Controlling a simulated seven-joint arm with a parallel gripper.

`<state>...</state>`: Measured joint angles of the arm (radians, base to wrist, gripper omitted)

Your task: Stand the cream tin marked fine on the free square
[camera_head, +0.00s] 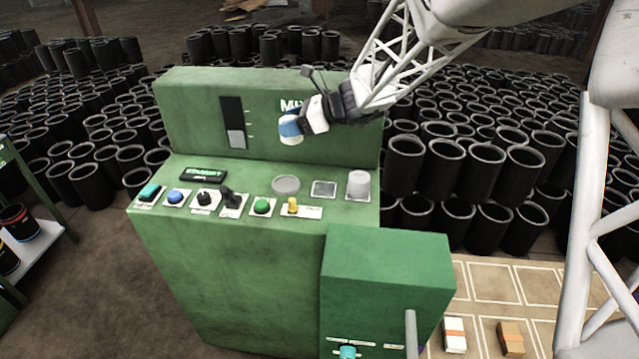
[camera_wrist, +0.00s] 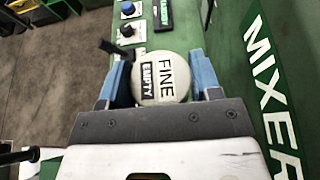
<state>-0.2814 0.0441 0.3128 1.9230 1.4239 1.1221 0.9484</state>
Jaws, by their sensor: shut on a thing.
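The cream tin (camera_head: 291,140) is held in my gripper (camera_head: 293,127), in the air above the console top and in front of its upright back panel. In the wrist view the tin's round cream top (camera_wrist: 162,90) reads FINE, with EMPTY on a dark label. The blue fingers of my gripper (camera_wrist: 162,78) press on both its sides. On the console top, a small grey square with a pale border (camera_head: 324,189) has nothing standing on it. It lies between a grey round disc (camera_head: 286,184) and a pale translucent cylinder (camera_head: 358,184).
A row of controls, including a blue button (camera_head: 175,196), a dark lever (camera_head: 230,196) and a yellow switch (camera_head: 292,205), runs along the console's front. A green box (camera_head: 388,268) adjoins it. A tan board (camera_head: 490,285) with outlined squares and blocks lies right. Black sleeves (camera_head: 404,160) crowd behind.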

